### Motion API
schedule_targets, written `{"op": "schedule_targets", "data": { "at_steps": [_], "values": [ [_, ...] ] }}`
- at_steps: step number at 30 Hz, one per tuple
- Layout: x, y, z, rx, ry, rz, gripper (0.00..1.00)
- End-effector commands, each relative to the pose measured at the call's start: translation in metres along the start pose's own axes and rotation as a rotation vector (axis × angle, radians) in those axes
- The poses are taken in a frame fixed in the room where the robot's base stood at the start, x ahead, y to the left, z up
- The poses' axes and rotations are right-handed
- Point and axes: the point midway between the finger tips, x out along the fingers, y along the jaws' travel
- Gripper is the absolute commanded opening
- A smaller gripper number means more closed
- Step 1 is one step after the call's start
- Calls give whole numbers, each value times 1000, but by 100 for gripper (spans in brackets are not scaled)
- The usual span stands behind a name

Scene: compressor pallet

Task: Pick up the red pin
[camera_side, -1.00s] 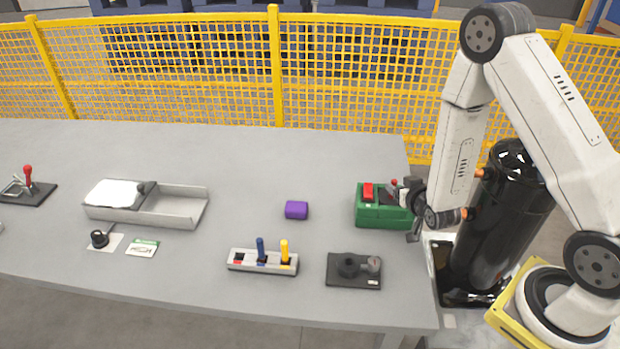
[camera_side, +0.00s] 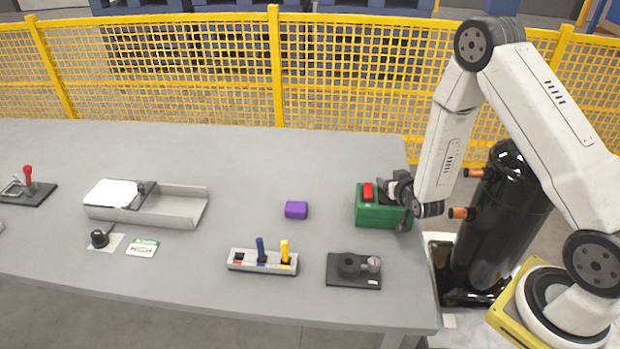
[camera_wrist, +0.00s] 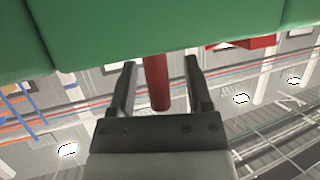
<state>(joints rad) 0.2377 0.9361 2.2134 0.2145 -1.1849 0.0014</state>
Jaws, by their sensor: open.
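The red pin (camera_wrist: 156,82) stands out from the green box and shows between my gripper's fingers in the wrist view. My gripper (camera_wrist: 158,80) is open, with one finger on each side of the pin; I see gaps on both sides. In the side view my gripper (camera_side: 388,188) is at the top right of the green box (camera_side: 380,216) and hides the pin. The green box also fills the top of the wrist view (camera_wrist: 150,25).
A pin rack (camera_side: 262,268) holds a blue pin and a yellow pin. A black fixture (camera_side: 354,282), a purple block (camera_side: 296,210) and a grey tray (camera_side: 180,206) are on the table.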

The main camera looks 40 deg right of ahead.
Motion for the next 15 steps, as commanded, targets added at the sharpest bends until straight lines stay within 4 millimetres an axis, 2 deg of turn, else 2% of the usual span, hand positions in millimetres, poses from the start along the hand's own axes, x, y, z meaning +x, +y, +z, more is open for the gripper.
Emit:
{"op": "schedule_targets", "data": {
  "at_steps": [10, 11, 15],
  "values": [
    [0, 0, 0, 0, 1, 0, 64],
    [0, 0, 0, 0, 1, 0, 61],
    [0, 0, 0, 0, 1, 0, 16]
  ]
}}
